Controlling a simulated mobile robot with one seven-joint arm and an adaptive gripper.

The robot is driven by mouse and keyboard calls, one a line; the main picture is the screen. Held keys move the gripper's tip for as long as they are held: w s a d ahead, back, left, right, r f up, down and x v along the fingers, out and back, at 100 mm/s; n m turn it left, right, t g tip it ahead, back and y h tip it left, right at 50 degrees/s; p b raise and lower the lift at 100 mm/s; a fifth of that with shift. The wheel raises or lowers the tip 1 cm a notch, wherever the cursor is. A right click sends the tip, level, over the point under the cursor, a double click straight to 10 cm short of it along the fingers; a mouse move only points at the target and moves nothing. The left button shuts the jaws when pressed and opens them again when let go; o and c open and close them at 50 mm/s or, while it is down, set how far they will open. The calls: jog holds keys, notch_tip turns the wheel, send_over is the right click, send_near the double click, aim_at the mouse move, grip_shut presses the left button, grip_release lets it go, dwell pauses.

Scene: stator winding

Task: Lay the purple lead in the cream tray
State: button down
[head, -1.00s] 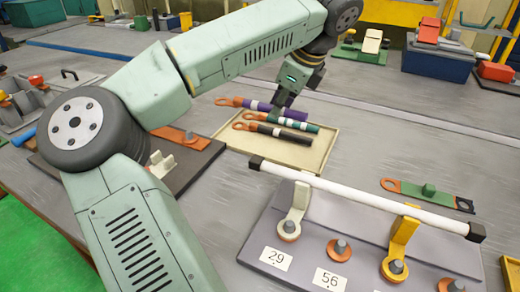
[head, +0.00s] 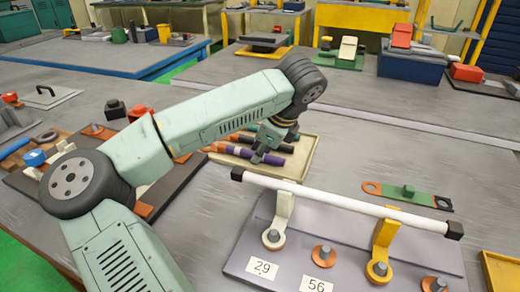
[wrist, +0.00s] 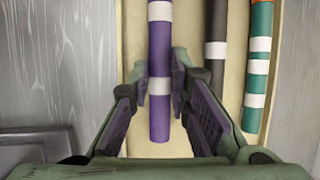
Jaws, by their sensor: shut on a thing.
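The purple lead (head: 243,153) has white bands and an orange end. It is over the near side of the cream tray (head: 304,158), where it also shows upright in the wrist view (wrist: 159,50). My gripper (head: 260,156) is shut on it near its plain end; the jaws flank it in the wrist view (wrist: 161,88). A black lead (wrist: 216,50) and a teal lead with white bands (wrist: 260,70) lie in the tray to its right. I cannot tell whether the purple lead touches the tray floor.
A grey stand (head: 242,262) with a white bar (head: 340,203), hooks and number cards is right in front of the tray. A green plate with an orange ring (head: 408,194) lies to the right. Dark fixtures stand on the left. Bare table lies behind the tray.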

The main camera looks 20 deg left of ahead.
jog(key=shift+f+b, duration=0.2)
jog(key=shift+b, duration=0.1)
jog(key=c, duration=1.8)
grip_release()
jog(key=shift+r, duration=0.1)
jog(key=shift+r, duration=0.1)
jog(key=shift+r+p, duration=0.2)
jog(key=shift+p, duration=0.15)
jog(key=b+v, duration=0.2)
jog(key=v, duration=0.9)
jog(key=shift+s+d+r, duration=0.15)
jog(key=shift+r, duration=0.15)
